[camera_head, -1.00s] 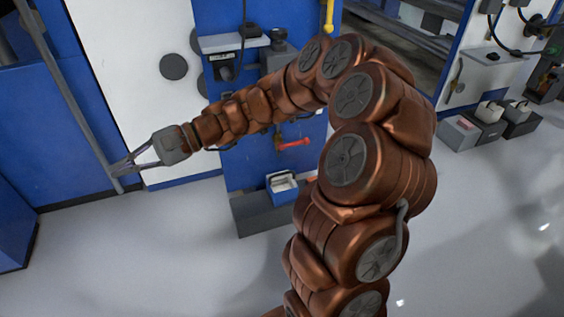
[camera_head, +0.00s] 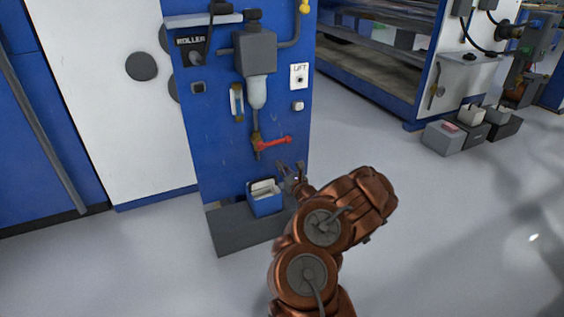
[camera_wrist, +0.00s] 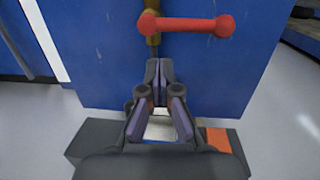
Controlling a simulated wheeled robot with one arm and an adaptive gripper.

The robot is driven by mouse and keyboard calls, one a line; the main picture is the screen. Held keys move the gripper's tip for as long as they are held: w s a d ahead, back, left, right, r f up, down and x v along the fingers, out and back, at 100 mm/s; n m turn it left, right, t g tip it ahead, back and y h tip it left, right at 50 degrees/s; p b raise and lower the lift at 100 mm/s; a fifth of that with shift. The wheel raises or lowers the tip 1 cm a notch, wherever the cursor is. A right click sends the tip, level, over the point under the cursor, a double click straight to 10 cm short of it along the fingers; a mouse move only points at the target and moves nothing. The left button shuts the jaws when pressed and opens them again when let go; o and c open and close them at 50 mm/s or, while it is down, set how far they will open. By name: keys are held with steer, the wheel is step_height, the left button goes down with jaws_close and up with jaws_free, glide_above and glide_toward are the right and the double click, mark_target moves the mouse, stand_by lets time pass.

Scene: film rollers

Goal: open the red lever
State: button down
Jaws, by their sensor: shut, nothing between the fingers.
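The red lever (camera_head: 274,142) sits on a brass valve (camera_head: 257,143) low on the blue panel, under a grey filter unit. It points to the right, close to level. In the wrist view the red lever (camera_wrist: 188,25) runs across the top, with its pivot at the left end on the brass pipe. My gripper (camera_head: 290,170) is below the lever in the head view, apart from it. In the wrist view my gripper (camera_wrist: 159,68) has its fingertips together, empty, below the lever.
A blue box (camera_head: 265,198) stands on a dark grey base (camera_head: 235,229) at the panel's foot, close to my gripper. Grey boxes (camera_head: 445,138) stand on the floor at the right. The grey floor (camera_head: 450,230) between is open.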

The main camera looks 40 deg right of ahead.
mark_target(275, 143)
steer(key=s+d+f+m+g+h, duration=0.1)
steer(key=s+d+f, duration=0.2)
steer(key=d+f, duration=0.1)
steer(key=shift+f+m+h, duration=0.2)
steer(key=shift+m+h, duration=0.1)
steer(key=shift+h, duration=0.1)
steer(key=shift+b, duration=0.3)
steer(key=w+d+r+b, duration=0.3)
steer(key=w+b, duration=0.3)
steer(key=w, duration=0.4)
steer(key=shift+d+r, duration=0.2)
steer(key=shift+r, duration=0.5)
